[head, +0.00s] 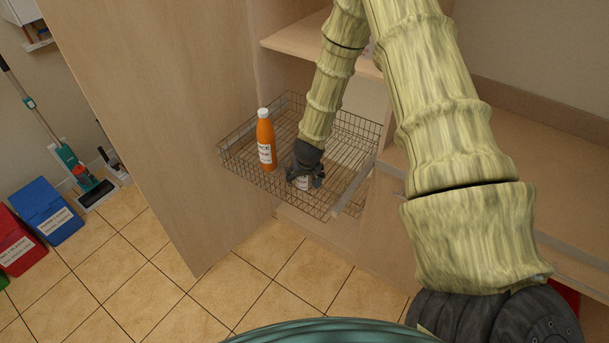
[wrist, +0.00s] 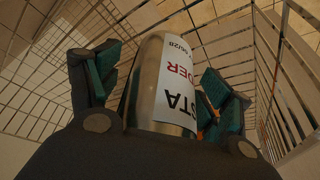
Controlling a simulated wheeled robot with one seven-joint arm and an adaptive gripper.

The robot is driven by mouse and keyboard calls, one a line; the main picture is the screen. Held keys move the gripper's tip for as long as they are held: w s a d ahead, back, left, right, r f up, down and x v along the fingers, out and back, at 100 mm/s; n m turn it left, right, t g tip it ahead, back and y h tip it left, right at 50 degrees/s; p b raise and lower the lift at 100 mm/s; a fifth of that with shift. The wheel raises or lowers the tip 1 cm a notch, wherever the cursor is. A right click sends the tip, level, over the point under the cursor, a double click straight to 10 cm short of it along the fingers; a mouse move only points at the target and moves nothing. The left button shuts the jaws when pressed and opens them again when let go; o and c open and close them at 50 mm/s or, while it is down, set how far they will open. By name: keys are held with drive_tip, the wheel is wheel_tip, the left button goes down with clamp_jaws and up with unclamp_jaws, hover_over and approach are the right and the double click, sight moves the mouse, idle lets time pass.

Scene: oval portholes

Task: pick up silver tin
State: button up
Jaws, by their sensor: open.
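The silver tin (wrist: 150,85) stands in a pulled-out wire basket (head: 236,166). It has a white label with red and black print. In the head view only a small part of the tin (head: 303,184) shows under my gripper (head: 304,176). In the wrist view my gripper (wrist: 163,95) is open, with one teal-padded finger on each side of the tin. A gap shows on the left side; on the right I cannot tell whether the finger touches.
An orange bottle (head: 265,140) with a white cap stands in the basket just left of my gripper. A wooden door panel (head: 165,110) rises on the left. Blue (head: 47,210) and red (head: 20,240) bins stand on the tiled floor at far left.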

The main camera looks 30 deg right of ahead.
drive_tip(key=c, duration=1.3)
drive_tip(key=shift+r, duration=0.15)
